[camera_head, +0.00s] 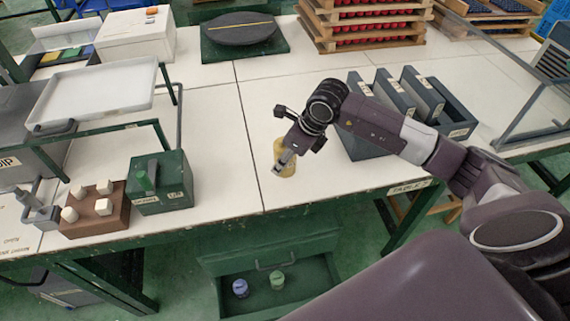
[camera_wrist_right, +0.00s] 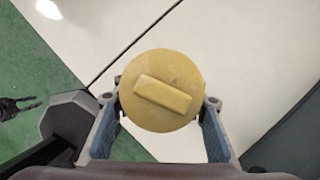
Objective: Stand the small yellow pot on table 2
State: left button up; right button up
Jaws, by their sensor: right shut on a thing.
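The small yellow pot (camera_head: 286,169) is at the front middle of the white table (camera_head: 330,190), whose front edge carries a label that seems to read TABLE 2. My right gripper (camera_head: 285,160) is shut on the pot from above. In the right wrist view the pot's round yellow lid with its raised bar (camera_wrist_right: 162,92) lies between the two fingers of my right gripper (camera_wrist_right: 160,105). The pot looks upright. I cannot tell whether its base touches the table top. My left gripper is not in view.
An open green drawer (camera_head: 230,302) below the table holds a blue pot (camera_head: 240,288) and a green pot (camera_head: 278,280). Grey bins (camera_head: 365,142) stand close right of the pot. A green box (camera_head: 160,183) and a brown block (camera_head: 95,215) stand left. The white top around the pot is clear.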

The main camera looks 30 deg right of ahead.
jog(key=shift+f, duration=1.25)
jog(key=shift+f, duration=0.15)
jog(key=o, duration=0.8)
jog(key=shift+o, duration=0.2)
jog(key=b+v, duration=0.1)
jog(key=v, duration=1.1)
